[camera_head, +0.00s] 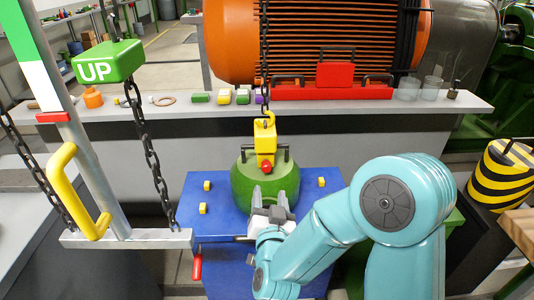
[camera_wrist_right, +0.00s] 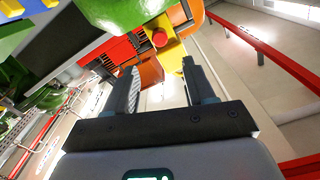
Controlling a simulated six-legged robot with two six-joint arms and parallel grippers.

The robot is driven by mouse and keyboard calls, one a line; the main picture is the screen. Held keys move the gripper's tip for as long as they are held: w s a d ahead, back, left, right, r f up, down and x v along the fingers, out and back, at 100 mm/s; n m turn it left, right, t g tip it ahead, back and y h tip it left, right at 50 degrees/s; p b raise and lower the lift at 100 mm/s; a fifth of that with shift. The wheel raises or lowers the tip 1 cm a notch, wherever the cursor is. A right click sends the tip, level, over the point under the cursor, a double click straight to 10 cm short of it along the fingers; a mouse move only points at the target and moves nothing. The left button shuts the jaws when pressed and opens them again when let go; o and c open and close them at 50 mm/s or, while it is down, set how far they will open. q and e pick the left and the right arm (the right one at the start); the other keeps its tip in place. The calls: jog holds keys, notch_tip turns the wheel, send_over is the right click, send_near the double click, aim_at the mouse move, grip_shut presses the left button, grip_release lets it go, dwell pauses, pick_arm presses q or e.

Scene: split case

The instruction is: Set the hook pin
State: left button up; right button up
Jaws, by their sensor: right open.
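A yellow hook block (camera_head: 265,136) hangs on a dark chain above a round green weight (camera_head: 250,187) on a blue table. A red knob (camera_head: 266,167), which looks like the hook pin's head, sits on the block's lower front. In the right wrist view the red knob (camera_wrist_right: 159,39) and yellow block (camera_wrist_right: 173,57) lie beyond the fingers. My right gripper (camera_head: 270,212) is in front of the green weight, below the knob. In the wrist view my right gripper (camera_wrist_right: 162,72) is open, with nothing between its fingers. How far the knob is inside the block cannot be told. My left gripper is not in view.
The blue table (camera_head: 318,184) carries small yellow blocks. Behind it, a grey shelf (camera_head: 185,110) holds small parts, a red tray (camera_head: 330,92) and glasses. At left, a chain and a green UP box (camera_head: 108,62) hang near a yellow handle (camera_head: 68,185).

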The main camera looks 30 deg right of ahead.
aim_at(267, 169)
jog(key=b+x, duration=0.1)
jog(key=x, duration=1)
jog(key=shift+w+a, duration=0.1)
jog(key=shift+f, duration=0.1)
grip_shut()
